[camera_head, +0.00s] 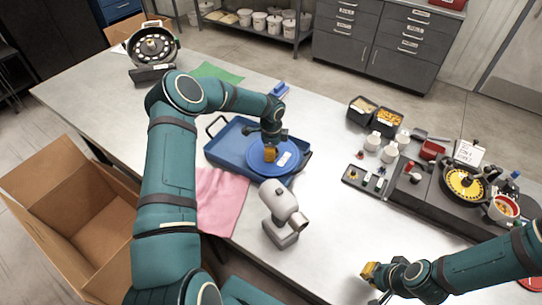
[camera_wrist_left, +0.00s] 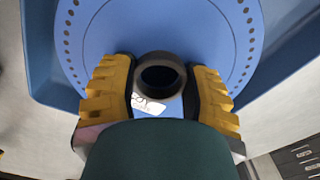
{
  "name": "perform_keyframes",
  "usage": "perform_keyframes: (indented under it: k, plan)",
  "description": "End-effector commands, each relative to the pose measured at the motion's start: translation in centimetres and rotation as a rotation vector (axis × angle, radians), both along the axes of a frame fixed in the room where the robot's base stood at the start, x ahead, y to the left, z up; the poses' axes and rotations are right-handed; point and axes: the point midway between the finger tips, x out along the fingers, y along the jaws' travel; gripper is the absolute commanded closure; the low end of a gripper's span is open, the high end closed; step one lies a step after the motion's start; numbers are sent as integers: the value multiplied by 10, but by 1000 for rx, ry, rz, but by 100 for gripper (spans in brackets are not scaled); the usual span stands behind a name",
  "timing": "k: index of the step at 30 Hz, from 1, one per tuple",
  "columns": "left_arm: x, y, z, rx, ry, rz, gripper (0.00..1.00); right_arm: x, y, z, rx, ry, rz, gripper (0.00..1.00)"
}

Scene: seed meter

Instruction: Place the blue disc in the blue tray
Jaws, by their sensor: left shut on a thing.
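The blue disc (camera_head: 258,158) lies flat in or just over the blue tray (camera_head: 223,148), toward its right part. I cannot tell whether it touches the tray floor. In the left wrist view the disc (camera_wrist_left: 205,28) shows a ring of small holes near its rim and a white label. My left gripper (camera_head: 270,152) is above the disc, and its yellow fingers (camera_wrist_left: 160,92) are shut on the disc's dark round hub (camera_wrist_left: 160,74). The tray wall (camera_wrist_left: 285,65) shows beyond the disc. My right gripper (camera_head: 371,277) is over the table's front edge, away from the tray; its finger opening is unclear.
A pink cloth (camera_head: 222,200) lies in front of the tray, and a grey device (camera_head: 281,213) stands close to its front right. A green cloth (camera_head: 217,72) lies behind. Bottles (camera_head: 389,152), black bins (camera_head: 385,121) and a seed meter (camera_head: 465,181) fill the right side.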

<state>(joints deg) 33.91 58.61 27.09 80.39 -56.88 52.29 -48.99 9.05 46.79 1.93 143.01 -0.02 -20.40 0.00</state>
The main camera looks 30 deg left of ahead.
Motion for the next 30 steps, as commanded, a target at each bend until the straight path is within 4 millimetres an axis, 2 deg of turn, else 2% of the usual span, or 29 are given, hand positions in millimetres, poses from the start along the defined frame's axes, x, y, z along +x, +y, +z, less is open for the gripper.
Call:
perform_keyframes:
  k: [1,4,15,16,17,18,27,30]
  plan:
    - [0,0,-11,0,1,1,91,0,0,-6,0,0,-1,100]
    - [0,1,-24,-1,2,3,91,-1,0,-12,-1,1,-2,100]
    - [0,1,-27,1,0,1,91,0,0,-14,-1,0,-2,100]
    - [0,1,-26,1,1,1,38,0,0,-13,-1,0,-2,100]
    - [0,1,-26,1,1,1,27,0,0,-12,-1,0,-2,100]
    - [0,0,-26,1,1,1,22,0,0,-12,-1,0,-2,100]
    - [0,0,-25,1,1,1,22,0,0,-12,-1,-1,-3,100]
    - [0,1,-19,1,0,1,22,0,0,-7,-1,0,-2,100]
